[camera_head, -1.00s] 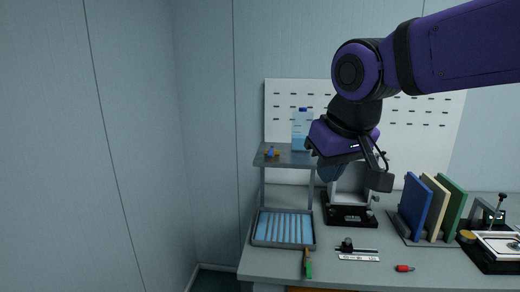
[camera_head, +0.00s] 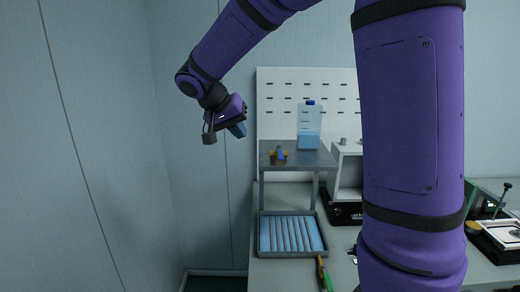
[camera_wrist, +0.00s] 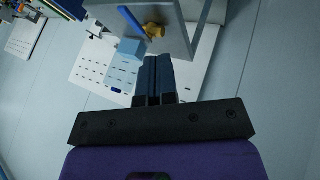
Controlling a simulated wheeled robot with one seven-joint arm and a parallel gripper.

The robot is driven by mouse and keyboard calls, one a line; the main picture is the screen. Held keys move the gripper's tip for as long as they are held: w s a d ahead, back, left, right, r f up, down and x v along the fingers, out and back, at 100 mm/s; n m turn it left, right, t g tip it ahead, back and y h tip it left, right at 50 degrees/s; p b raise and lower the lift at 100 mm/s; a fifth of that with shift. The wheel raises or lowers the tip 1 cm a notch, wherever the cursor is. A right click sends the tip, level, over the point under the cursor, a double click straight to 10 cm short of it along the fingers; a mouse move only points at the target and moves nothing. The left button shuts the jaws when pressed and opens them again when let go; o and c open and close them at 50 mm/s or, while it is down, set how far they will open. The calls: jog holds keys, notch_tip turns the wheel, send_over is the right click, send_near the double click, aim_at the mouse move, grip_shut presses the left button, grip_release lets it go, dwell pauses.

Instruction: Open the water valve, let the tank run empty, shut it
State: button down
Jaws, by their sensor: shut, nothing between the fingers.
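The tank (camera_head: 309,120) is a clear bottle with a blue cap, standing on a raised grey shelf (camera_head: 326,160). Light blue water fills its lower part. The valve (camera_head: 278,158), yellow with a blue lever, sits at the shelf's left front. In the wrist view the yellow valve body (camera_wrist: 154,31) and long blue lever (camera_wrist: 131,20) lie just beyond my fingertips, with the tank (camera_wrist: 124,68) beside them. My gripper (camera_head: 238,130) is shut and empty, left of the shelf and apart from the valve. Its closed fingers (camera_wrist: 158,62) point toward the shelf.
A grey tray (camera_head: 292,255) with a ribbed blue bottom lies below the shelf. A green-handled tool (camera_head: 325,276) lies before it. A white pegboard (camera_head: 281,90) stands behind. My arm hides much of the bench's right side. The space left of the shelf is clear.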

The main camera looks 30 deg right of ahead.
aim_at(280, 153)
jog(key=s+d+f, duration=0.1)
jog(key=d+f, duration=0.7)
jog(key=d, duration=0.1)
jog(key=shift+d, duration=0.15)
jog(key=shift+s, duration=0.1)
dwell(0.5)
